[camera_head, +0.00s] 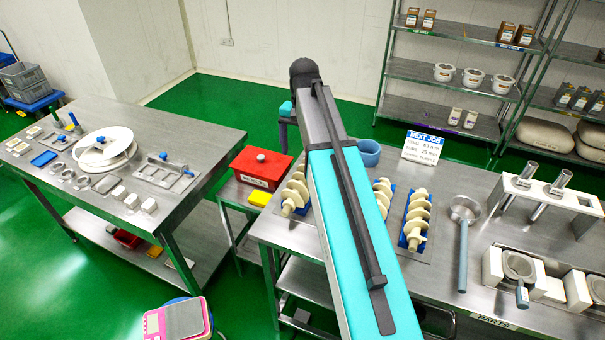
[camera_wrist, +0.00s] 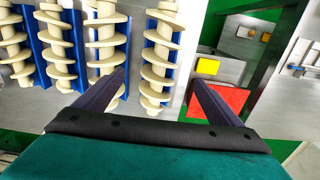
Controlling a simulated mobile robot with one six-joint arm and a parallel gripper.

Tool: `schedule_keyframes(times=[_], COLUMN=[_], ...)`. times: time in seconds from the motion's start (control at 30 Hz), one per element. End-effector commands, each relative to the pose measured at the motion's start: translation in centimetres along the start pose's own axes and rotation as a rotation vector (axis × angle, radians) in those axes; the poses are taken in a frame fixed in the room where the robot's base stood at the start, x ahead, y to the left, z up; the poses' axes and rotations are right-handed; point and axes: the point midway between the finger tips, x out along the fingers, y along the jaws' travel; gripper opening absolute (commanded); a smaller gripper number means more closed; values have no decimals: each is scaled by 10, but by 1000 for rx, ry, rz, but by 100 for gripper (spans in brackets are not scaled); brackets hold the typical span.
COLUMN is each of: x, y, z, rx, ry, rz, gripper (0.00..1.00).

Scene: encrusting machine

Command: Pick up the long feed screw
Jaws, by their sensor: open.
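Several cream feed screws lie side by side on blue cradles on the steel table. In the head view one is left of my arm (camera_head: 296,190), and two are right of it, a nearer one (camera_head: 416,220) and a partly covered one (camera_head: 382,195). The wrist view shows a row of them: far left (camera_wrist: 12,45), second (camera_wrist: 55,45), third (camera_wrist: 105,40) and rightmost (camera_wrist: 160,55). I cannot tell surely which is the long one. My gripper (camera_wrist: 158,78) is open and empty, its fingers either side of the rightmost screw's line. Its height above is unclear. My arm hides it in the head view.
A red box (camera_head: 261,167) stands beside the screws, with a yellow block (camera_head: 259,198) near it. A blue cup (camera_head: 369,152) and a sign (camera_head: 423,147) are behind.

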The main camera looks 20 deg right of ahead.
Motion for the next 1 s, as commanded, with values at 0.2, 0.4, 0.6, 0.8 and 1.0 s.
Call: schedule_keyframes(times=[0.2,0.4,0.6,0.8,1.0], x=[0,0,4,18,38], y=[1,1,2,2,2], z=[0,-1,-1,0,0], rx=[2,2,2,3,3], ry=[0,0,-1,-2,-2], rz=[0,0,0,1,1], gripper=[89,89,89,89,89])
